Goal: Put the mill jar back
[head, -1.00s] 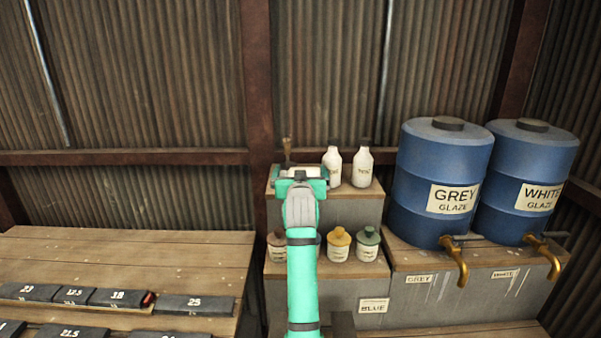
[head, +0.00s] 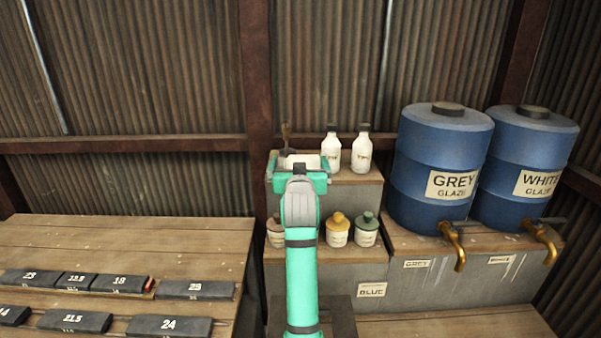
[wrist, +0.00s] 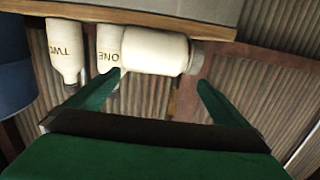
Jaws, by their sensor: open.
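A white jar (wrist: 158,53), which looks like the mill jar, lies on its side on the top step of the grey shelf block (head: 345,193). It also shows in the head view (head: 304,160), partly hidden by my gripper. My gripper (head: 300,172) is open in front of the jar. In the wrist view the green fingertips (wrist: 162,82) are spread, one near each end of the jar. I cannot tell whether they touch it.
White bottles marked ONE (wrist: 108,45) and TWO (wrist: 65,45) stand close beside the jar. Small lidded pots, including a yellow one (head: 338,230), sit below. Blue glaze barrels (head: 437,150) stand right. A wooden table (head: 130,240) with dark numbered blocks is at left.

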